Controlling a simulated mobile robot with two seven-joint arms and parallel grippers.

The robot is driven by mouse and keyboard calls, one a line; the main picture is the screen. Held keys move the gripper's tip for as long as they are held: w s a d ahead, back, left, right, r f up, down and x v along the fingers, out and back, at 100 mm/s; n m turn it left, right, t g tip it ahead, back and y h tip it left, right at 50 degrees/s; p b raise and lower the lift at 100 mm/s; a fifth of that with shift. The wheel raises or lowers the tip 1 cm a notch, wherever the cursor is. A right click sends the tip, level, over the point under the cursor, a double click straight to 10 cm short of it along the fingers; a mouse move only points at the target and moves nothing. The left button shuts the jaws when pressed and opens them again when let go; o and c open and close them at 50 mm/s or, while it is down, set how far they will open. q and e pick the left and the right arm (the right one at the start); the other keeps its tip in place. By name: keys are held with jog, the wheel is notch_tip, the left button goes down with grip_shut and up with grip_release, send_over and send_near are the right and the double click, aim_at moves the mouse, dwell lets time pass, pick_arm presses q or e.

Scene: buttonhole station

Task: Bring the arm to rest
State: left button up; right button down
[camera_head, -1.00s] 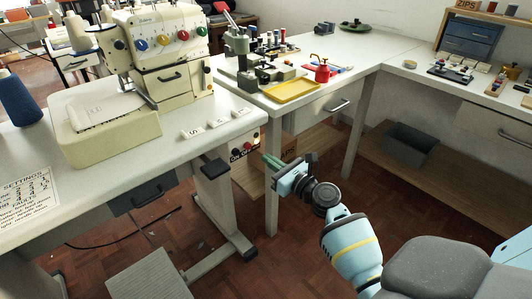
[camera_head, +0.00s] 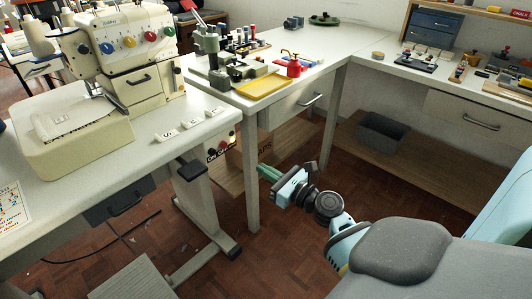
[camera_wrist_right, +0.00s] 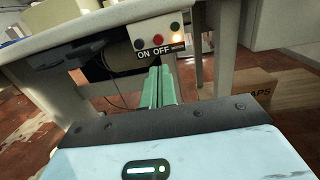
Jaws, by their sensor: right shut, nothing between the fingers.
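My right gripper (camera_head: 266,172) is in the middle of the head view, low in front of the tables and over the brown floor. Its green fingers are together and hold nothing. My left gripper is not in view.
The sewing table (camera_head: 75,180) carries a cream machine (camera_head: 75,140). Its ON/OFF switch box (camera_wrist_right: 158,37) hangs under the edge. A second table (camera_head: 340,48) holds a yellow tray (camera_head: 265,86). A grey bin (camera_head: 383,137) sits on the low shelf. Open floor lies below my gripper.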

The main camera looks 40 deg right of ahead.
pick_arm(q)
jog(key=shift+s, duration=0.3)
